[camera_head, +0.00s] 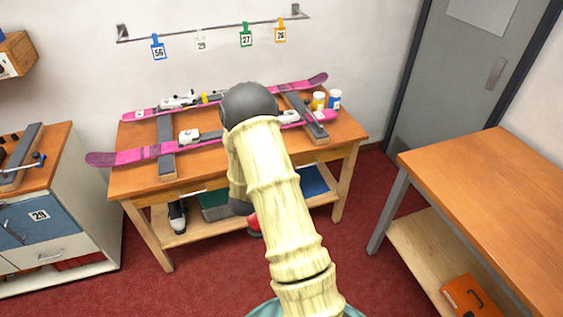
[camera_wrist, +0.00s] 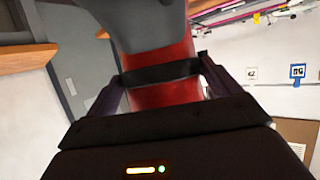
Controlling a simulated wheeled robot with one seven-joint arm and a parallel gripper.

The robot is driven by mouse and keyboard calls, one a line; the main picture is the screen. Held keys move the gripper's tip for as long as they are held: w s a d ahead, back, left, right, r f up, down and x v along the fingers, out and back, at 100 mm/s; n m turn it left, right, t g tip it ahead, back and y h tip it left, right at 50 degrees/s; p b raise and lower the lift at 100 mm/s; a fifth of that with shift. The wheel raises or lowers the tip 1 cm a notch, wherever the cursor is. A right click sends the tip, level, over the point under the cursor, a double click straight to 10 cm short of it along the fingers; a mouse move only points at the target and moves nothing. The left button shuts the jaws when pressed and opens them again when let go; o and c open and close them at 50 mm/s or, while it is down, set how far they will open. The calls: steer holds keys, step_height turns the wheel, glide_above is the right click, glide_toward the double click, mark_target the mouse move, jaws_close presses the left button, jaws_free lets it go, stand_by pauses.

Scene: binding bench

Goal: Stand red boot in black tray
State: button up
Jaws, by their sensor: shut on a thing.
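My gripper (camera_wrist: 165,74) is shut on the red boot (camera_wrist: 168,96), with a finger on each side of its red part; a grey part of the boot shows above the jaws. In the head view a small piece of the red boot (camera_head: 254,222) shows beside my arm, in front of the bench's lower shelf, with a dark grey part below it. My arm hides the gripper and most of the boot there. I cannot make out the black tray in either view.
The ski bench (camera_head: 200,160) carries two pink skis on supports and small bottles (camera_head: 334,99). Its lower shelf (camera_head: 190,232) holds a dark-and-white boot (camera_head: 177,217), a green item (camera_head: 214,212) and a blue item (camera_head: 313,181). A bare-topped table (camera_head: 490,190) stands right, with red carpet between.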

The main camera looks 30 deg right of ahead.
steer(key=s+a+f+n+t+y, duration=0.1)
steer(key=a+f+n+t+y, duration=0.3)
steer(key=a+f+n+y, duration=0.5)
steer(key=a+f, duration=0.7)
steer(key=a, duration=0.3)
